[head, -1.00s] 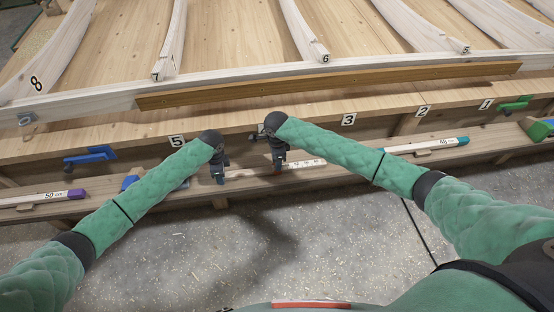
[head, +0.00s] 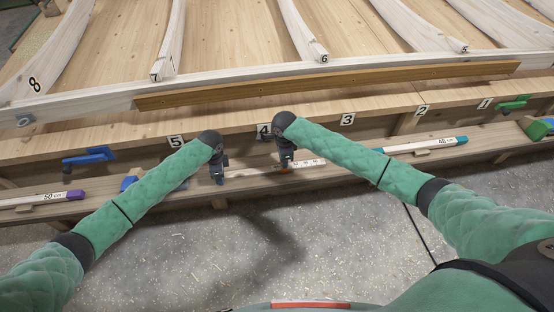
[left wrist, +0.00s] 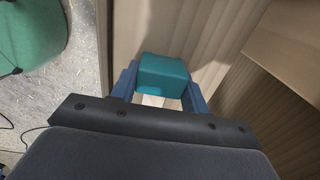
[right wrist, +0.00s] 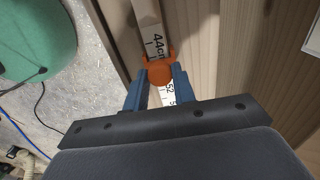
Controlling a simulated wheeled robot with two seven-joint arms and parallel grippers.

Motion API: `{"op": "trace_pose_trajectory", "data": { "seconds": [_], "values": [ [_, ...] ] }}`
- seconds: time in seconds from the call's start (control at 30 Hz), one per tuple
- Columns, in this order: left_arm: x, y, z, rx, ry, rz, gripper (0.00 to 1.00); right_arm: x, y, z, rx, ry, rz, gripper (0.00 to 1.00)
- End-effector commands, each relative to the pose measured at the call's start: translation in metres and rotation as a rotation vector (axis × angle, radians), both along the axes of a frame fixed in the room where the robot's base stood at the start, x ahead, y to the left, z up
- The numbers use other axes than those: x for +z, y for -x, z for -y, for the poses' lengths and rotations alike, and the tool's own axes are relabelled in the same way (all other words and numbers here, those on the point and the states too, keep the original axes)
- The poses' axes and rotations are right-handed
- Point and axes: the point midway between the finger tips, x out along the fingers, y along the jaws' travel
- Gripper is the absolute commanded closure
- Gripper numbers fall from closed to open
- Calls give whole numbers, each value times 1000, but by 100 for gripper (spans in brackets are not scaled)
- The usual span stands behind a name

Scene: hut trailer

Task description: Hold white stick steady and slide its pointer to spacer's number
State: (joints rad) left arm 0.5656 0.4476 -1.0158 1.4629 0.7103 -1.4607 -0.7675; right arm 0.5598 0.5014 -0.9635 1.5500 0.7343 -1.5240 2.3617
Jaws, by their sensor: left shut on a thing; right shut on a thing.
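The white stick (head: 307,163) with printed numbers lies along the wooden ledge in front of the bench. My left gripper (head: 218,178) is shut on a teal block (left wrist: 163,76), with a white surface just below it. My right gripper (head: 286,166) is shut on the orange pointer (right wrist: 158,70) around the stick. In the right wrist view, "44cm" shows above the pointer and "52" below it. The pointer's exact reading is hidden.
Blue clamp (head: 90,156) and green clamp (head: 512,103) sit on the bench front, which carries number labels such as 4 (head: 264,131). A brown strip (head: 330,84) and curved white ribs lie above. The floor in front (head: 320,240) has scattered shavings.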

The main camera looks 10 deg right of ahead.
Motion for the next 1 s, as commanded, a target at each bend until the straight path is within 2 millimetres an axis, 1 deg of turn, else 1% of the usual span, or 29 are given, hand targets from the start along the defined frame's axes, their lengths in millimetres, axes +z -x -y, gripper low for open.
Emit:
{"op": "trace_pose_trajectory", "data": {
  "seconds": [0.03, 0.1, 0.2, 0.3, 0.57, 0.6, 0.67, 0.7, 1.0],
  "values": [
    [0, 0, 0, 0, 0, 0, 84, -1, 1, 9, -3, 0, -1, 100],
    [0, 0, 0, 0, 0, 0, 84, 0, 0, 18, -3, 0, 0, 100],
    [0, 0, 0, 0, 0, 0, 84, 0, 1, 27, -1, 1, -1, 100],
    [0, 0, -1, 0, -1, 0, 84, 0, 0, 31, -1, 1, 0, 100],
    [0, 0, -1, 1, -1, 0, 84, 0, 0, 31, -1, 1, 1, 100],
    [0, 0, -1, 1, -1, 0, 84, 0, 0, 31, -1, 1, 1, 66],
    [0, 0, -1, 1, -1, 0, 84, 0, 0, 31, -1, 1, 1, 54],
    [0, 0, -1, 1, -1, 0, 84, 0, 0, 31, -1, 1, 1, 51],
    [0, 0, 0, 1, -1, 0, 84, 2, 0, 31, 0, 1, 1, 51]
  ]
}}
